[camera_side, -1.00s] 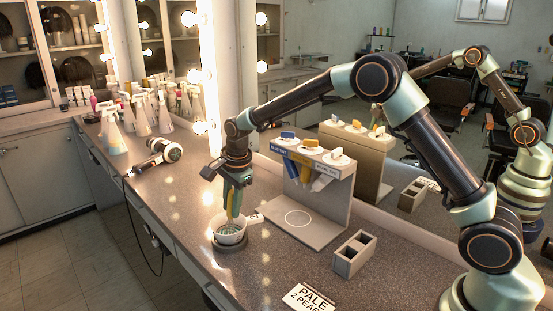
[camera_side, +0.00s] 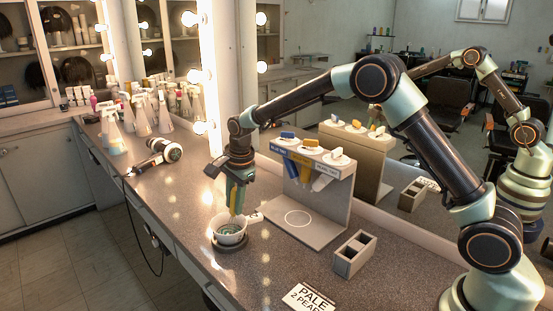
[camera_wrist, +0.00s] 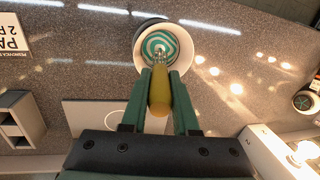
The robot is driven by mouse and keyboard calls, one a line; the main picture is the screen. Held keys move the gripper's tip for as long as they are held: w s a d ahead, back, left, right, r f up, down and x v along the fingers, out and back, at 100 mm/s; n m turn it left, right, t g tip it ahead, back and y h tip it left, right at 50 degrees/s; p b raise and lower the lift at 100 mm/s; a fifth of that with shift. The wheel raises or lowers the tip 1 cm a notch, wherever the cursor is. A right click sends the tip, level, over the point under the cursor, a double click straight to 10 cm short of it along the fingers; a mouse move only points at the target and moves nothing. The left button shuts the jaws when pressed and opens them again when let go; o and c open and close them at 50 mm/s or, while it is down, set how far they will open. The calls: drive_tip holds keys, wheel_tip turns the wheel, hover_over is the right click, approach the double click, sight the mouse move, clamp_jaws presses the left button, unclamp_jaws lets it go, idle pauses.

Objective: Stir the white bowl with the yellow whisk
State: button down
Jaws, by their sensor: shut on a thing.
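The white bowl (camera_side: 229,239) sits in a dark round base near the counter's front edge; it also shows at the top of the wrist view (camera_wrist: 193,62), with a green and white swirl inside. My gripper (camera_side: 237,207) is above the bowl, pointing down; its green fingers (camera_wrist: 160,73) are shut on the yellow whisk (camera_wrist: 158,93). The whisk's wire end overlaps the swirl in the wrist view. In the side view the whisk is small and mostly hidden by the fingers, so I cannot tell whether its wires touch the contents.
A grey stand (camera_side: 322,195) with blue, yellow and white hanging pieces is right of the bowl; its base has a white ring. A two-compartment box (camera_side: 354,254) and a lettered card (camera_side: 309,298) lie nearer me. A hair dryer (camera_side: 163,152) and spray bottles (camera_side: 113,130) are farther left.

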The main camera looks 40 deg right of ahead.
wheel_tip(320, 180, up, 6)
drive_tip(key=s+a, duration=0.2)
idle(1.1)
drive_tip(key=shift+r, duration=0.2)
wheel_tip(320, 180, up, 5)
drive_tip(key=shift+f, duration=0.1)
idle(0.6)
drive_tip(key=shift+s+d, duration=0.1)
idle(0.3)
